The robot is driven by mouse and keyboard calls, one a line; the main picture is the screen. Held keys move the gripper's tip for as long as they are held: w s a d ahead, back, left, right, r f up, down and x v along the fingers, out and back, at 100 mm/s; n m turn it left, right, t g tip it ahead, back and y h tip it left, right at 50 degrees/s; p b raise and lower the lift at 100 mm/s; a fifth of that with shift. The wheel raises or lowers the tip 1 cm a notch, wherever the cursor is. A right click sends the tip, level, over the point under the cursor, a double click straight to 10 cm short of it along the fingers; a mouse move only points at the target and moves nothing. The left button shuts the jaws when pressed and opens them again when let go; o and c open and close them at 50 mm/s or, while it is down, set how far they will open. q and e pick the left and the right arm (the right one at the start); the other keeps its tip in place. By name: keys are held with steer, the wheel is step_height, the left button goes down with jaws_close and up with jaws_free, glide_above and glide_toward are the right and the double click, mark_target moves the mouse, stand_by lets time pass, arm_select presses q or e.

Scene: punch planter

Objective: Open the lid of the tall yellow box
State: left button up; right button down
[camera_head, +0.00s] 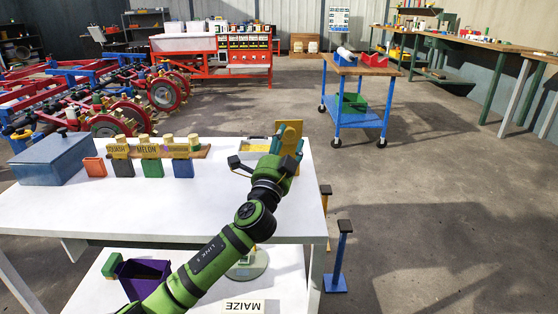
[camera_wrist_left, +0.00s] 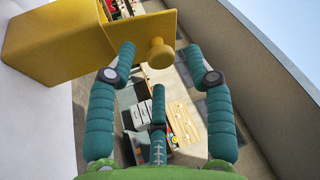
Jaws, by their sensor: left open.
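The tall yellow box (camera_head: 288,132) stands at the far right corner of the white table, partly hidden behind my left gripper (camera_head: 266,158). In the left wrist view the yellow box (camera_wrist_left: 55,45) fills the upper left, and its lid (camera_wrist_left: 140,32) with a round yellow knob (camera_wrist_left: 160,54) sticks out beside it. A gap shows between box and lid at the top of that view, so the lid looks tilted away from the box. The fingers of my left gripper (camera_wrist_left: 170,95) are spread, with nothing between them; the knob lies just beyond the left finger. My right gripper is out of view.
A shallow yellow-filled tray (camera_head: 254,146) lies left of the gripper. Labelled seed holders (camera_head: 150,150) and a blue-grey box (camera_head: 52,158) stand further left. A blue cart (camera_head: 355,105) stands beyond the table.

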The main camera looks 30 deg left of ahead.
arm_select(q)
steer(key=v, duration=1.1)
